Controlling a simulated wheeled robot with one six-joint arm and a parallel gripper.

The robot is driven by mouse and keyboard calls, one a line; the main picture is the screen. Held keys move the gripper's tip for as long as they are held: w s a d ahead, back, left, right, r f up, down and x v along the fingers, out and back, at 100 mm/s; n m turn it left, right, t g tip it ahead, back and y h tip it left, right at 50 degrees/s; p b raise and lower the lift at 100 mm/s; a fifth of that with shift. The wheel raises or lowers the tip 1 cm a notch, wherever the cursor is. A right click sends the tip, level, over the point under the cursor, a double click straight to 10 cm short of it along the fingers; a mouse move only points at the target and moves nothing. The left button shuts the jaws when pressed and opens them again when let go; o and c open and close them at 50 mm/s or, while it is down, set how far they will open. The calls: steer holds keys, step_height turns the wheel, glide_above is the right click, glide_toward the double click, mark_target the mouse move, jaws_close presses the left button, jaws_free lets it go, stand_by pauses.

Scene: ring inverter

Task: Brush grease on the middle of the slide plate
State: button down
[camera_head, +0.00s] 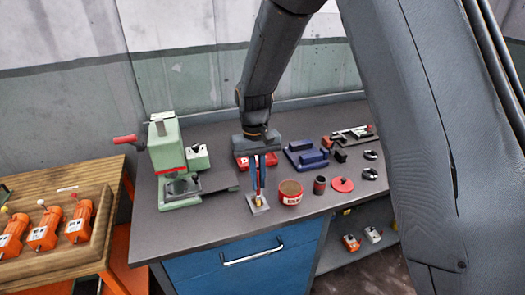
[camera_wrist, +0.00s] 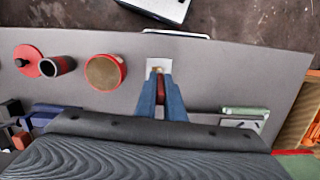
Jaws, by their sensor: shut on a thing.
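My gripper (camera_head: 258,178) points down over the workbench and is shut on a brush (camera_head: 260,199) with a red handle. In the wrist view, the brush (camera_wrist: 159,71) shows between the blue fingers of my gripper (camera_wrist: 160,90), its pale tip pointing away. The slide plate (camera_head: 257,208), which seems to be the small pale square, lies near the bench's front edge. The brush tip is at or just over the plate (camera_wrist: 160,50); I cannot tell whether they touch. A red tin with a brown top (camera_head: 290,193), likely the grease, stands just right of the brush.
A green press (camera_head: 165,158) with a red lever stands left. A dark red cup (camera_head: 319,186) and red disc (camera_head: 343,185) lie right of the tin. A blue block (camera_head: 305,156) and red block (camera_head: 243,162) sit behind. Orange units (camera_head: 43,232) fill the left table.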

step_height(320, 180, up, 8)
steer(key=a+p, duration=0.2)
steer(key=p, duration=0.3)
steer(key=shift+s+a, duration=0.35)
steer(key=shift+s, duration=0.05)
stand_by(0.8)
